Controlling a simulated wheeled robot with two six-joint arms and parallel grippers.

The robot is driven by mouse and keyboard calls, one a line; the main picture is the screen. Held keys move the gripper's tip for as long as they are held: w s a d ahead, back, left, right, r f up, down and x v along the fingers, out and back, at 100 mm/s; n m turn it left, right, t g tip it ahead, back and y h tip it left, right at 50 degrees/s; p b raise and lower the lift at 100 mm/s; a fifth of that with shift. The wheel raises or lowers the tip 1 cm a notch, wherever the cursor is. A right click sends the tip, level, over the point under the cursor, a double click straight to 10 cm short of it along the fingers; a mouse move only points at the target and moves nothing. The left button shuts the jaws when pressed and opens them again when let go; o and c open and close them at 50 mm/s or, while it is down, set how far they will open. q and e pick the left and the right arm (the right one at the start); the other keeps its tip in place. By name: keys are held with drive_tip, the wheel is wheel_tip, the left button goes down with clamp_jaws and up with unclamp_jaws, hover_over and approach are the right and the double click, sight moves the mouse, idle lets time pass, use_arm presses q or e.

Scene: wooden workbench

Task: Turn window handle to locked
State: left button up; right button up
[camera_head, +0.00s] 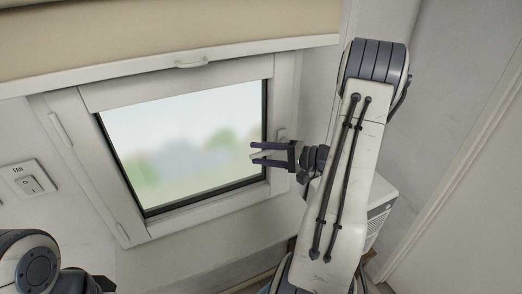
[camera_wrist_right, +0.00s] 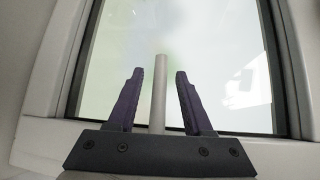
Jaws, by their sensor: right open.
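The window (camera_head: 190,145) is shut in its white frame. Its pale grey handle bar (camera_wrist_right: 159,92) stands between the two purple fingers of my right gripper (camera_wrist_right: 155,88) in the right wrist view, with a gap on each side. In the head view my right gripper (camera_head: 252,152) is open at the right side of the frame, fingers pointing left across the glass edge. A light handle mount (camera_head: 282,134) shows just above it; the gripper hides most of the handle. My left gripper is out of view; only part of my left arm shows at lower left.
A beige blind (camera_head: 160,35) hangs above the window, with a small pull on its bottom rail (camera_head: 190,62). A wall switch (camera_head: 31,181) marked FAN is at the left. A white box (camera_head: 381,213) stands behind my right arm.

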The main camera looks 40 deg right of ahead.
clamp_jaws()
idle(1.5)
